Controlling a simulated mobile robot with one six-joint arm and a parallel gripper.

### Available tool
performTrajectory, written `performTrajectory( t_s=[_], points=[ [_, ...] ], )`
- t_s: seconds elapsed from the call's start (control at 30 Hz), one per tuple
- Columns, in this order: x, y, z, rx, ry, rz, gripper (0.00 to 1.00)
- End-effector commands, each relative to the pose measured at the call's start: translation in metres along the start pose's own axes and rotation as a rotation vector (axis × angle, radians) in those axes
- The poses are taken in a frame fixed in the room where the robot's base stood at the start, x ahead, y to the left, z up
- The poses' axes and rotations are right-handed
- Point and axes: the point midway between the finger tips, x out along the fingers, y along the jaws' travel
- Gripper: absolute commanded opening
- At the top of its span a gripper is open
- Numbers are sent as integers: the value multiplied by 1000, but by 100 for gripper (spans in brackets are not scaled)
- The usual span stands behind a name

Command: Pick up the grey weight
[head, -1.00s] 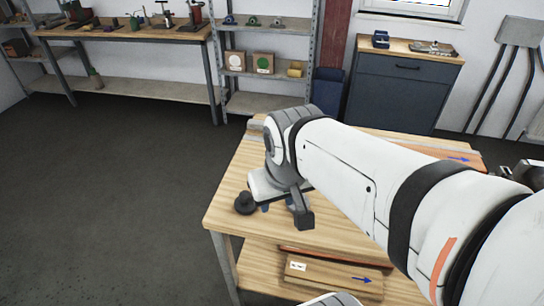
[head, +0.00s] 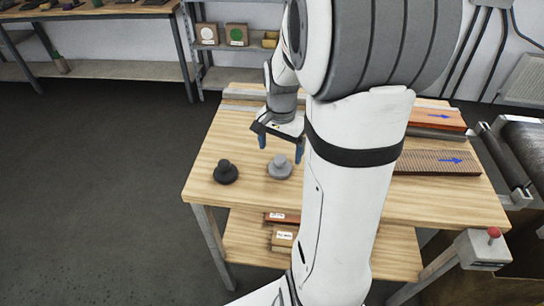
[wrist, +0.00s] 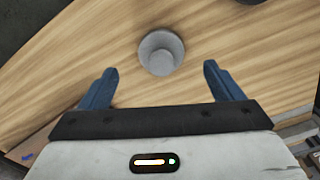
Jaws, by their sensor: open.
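The grey weight (head: 279,166) stands upright on the wooden table, to the right of a black weight (head: 225,172). In the wrist view the grey weight (wrist: 160,52) sits ahead of my gripper, centred between the line of its two blue fingers and beyond their tips. My gripper (head: 281,150) is open and empty, fingers pointing down just above and behind the grey weight in the head view; it also shows in the wrist view (wrist: 158,78). The grey weight is not touched by the fingers as far as I can see.
The wooden table (head: 230,122) holds an orange board (head: 434,117) and a ribbed brown board (head: 436,161), both with blue arrows, at the right. My arm hides the table's middle.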

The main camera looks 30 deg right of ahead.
Motion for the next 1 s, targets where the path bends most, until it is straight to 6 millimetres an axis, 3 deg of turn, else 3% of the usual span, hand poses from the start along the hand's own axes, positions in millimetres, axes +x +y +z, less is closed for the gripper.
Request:
performTrajectory(
  t_s=[0.5, 0.8, 1.0],
  points=[
    [63, -2, -6, -2, -1, 1, 86],
    [67, -2, -6, -2, 1, -1, 86],
    [67, -1, -6, -2, 1, -1, 69]
  ],
)
